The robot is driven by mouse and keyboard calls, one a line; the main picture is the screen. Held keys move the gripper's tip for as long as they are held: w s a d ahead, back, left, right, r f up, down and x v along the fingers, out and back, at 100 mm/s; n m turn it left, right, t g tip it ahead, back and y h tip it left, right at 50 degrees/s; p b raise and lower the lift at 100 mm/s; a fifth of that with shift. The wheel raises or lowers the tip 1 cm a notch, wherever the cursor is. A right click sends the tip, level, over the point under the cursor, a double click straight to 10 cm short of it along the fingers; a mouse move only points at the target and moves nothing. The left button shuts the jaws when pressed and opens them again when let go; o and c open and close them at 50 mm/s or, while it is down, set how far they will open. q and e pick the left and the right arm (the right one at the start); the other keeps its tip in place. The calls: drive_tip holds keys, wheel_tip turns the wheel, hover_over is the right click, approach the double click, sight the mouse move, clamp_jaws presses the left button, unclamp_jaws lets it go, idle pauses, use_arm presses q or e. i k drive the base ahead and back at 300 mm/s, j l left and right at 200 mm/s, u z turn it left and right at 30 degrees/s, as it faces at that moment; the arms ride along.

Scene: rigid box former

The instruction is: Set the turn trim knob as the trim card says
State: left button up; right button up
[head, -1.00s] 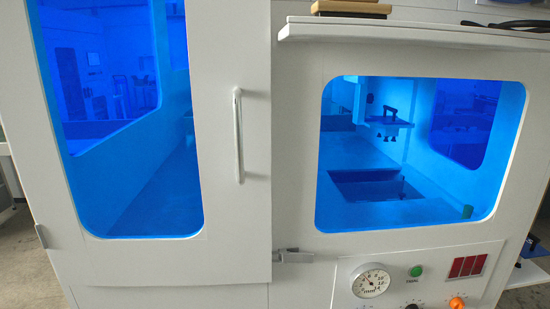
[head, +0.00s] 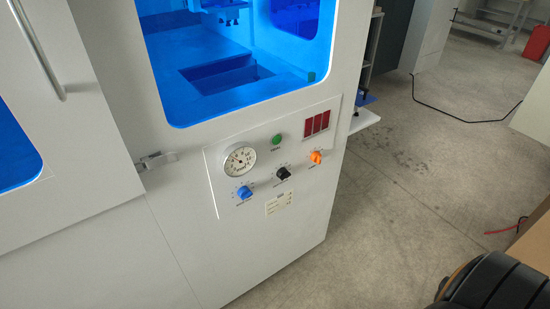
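The control panel (head: 225,165) on the white machine carries three knobs in a slanting row. They are a blue knob (head: 243,192), a black knob (head: 283,173) and an orange knob (head: 316,157). The labels by them are too small to read, so I cannot tell which is the turn trim knob. A small pale card (head: 279,203) with fine print sits below the black knob; its text is not legible. A round white dial gauge (head: 240,161) is above the blue knob. Neither of my grippers is in view.
A green button (head: 277,139) and a red display (head: 317,123) are on the panel's upper part. A latch (head: 155,161) and door handle (head: 43,48) stick out at left. Open concrete floor (head: 400,190) lies right of the machine, with a black cable (head: 440,112) on it.

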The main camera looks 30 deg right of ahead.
sight(315, 157)
drive_tip(key=z, duration=1.3)
